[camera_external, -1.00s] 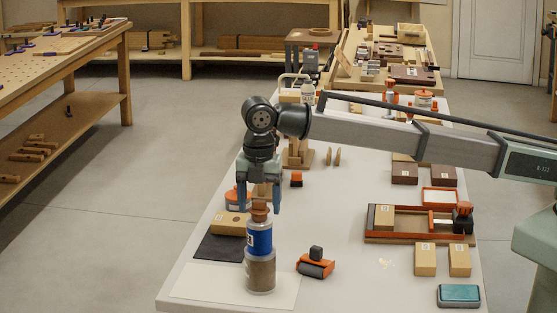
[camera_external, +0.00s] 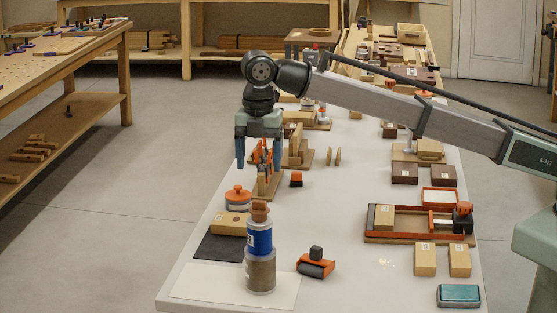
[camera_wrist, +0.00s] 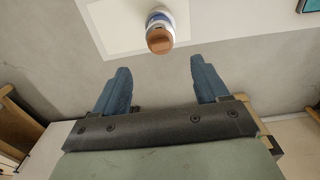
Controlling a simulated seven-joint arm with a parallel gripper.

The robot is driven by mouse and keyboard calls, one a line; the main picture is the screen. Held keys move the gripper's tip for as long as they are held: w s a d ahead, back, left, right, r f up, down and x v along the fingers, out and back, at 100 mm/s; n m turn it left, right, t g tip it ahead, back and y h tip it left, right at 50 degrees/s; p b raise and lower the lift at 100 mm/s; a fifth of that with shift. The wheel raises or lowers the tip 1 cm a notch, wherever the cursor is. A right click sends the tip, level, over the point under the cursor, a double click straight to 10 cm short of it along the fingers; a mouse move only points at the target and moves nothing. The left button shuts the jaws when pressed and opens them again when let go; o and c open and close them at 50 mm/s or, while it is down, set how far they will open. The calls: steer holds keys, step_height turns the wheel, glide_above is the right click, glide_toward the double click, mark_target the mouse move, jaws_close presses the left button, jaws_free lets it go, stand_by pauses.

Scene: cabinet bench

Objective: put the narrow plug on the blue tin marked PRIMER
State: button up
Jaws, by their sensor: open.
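The blue tin (camera_external: 259,238) stands upright on top of a brownish jar (camera_external: 260,275) at the front of the bench; its lettering is too small to read. A brown cork-like plug (camera_external: 260,210) sits on top of the tin. In the wrist view the plug (camera_wrist: 160,39) is seen from above, with the white and blue tin (camera_wrist: 160,15) behind it. My gripper (camera_external: 260,163) is open and empty, raised above and behind the plug, apart from it. In the wrist view its two blue fingers (camera_wrist: 160,80) are spread wide with nothing between them.
A white sheet (camera_external: 205,283) lies under the jar. A dark mat (camera_external: 220,247), a wooden block (camera_external: 229,223) and an orange-lidded container (camera_external: 238,198) stand left of the stack. An orange and black tool (camera_external: 316,264) lies to the right. An orange-railed wooden tray (camera_external: 400,238) is farther right.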

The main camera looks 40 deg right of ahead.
steer(key=shift+r, duration=1)
